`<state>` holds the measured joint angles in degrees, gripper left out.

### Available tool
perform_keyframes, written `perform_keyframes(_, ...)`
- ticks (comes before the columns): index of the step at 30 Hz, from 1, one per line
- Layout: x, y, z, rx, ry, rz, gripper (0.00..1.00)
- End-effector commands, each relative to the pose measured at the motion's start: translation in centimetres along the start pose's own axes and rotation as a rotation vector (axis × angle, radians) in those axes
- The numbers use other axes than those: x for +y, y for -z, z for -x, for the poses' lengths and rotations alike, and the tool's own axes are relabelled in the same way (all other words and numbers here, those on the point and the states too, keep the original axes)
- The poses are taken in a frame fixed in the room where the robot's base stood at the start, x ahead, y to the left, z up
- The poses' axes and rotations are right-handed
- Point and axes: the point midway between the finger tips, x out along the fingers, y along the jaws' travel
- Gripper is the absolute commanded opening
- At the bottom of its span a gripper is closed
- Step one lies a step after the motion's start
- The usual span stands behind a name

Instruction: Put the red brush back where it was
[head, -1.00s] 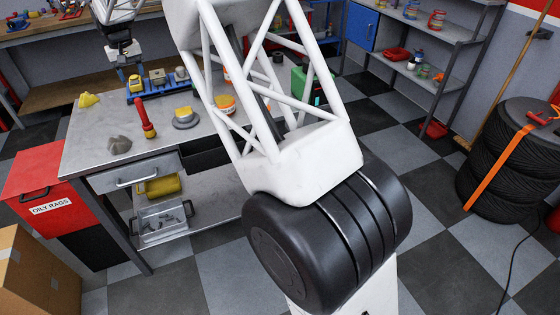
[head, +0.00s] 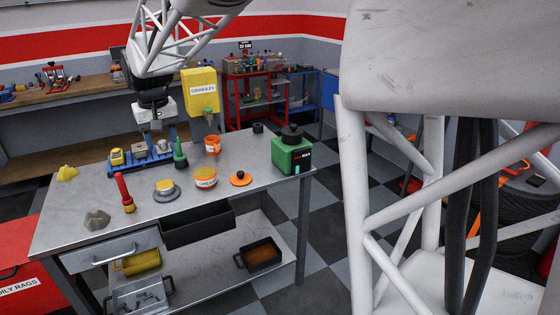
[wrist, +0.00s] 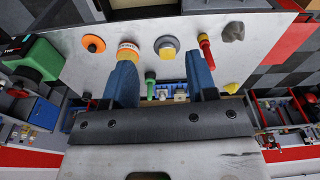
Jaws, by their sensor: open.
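My gripper (head: 158,133) is open and empty above the back of the bench, close to the blue rack (head: 140,168). In the wrist view its two blue fingers (wrist: 160,70) stand wide apart. The rack holds a yellow item and a grey item, and shows partly between the fingers. A green brush (head: 180,155) is at the rack's right end.
The tin with the yellow pad (head: 165,190), an orange-labelled tub (head: 205,178), an orange disc (head: 241,179) and a green canister (head: 292,152) stand on the bench. A grey lump (head: 96,220) and yellow lump (head: 67,173) are at left. Bare bench lies around the brush.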

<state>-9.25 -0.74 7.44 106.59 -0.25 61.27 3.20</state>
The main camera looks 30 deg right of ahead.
Motion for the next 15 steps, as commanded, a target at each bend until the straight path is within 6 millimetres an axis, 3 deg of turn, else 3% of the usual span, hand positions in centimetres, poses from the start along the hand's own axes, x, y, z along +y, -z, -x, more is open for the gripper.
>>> perform_keyframes(4, 1.4, -4.3, 1.3, 0.020, -0.001, -0.014, 0.52)
perform_keyframes(15, 4.2, -14.8, 2.1, 0.052, -0.007, -0.047, 0.52)
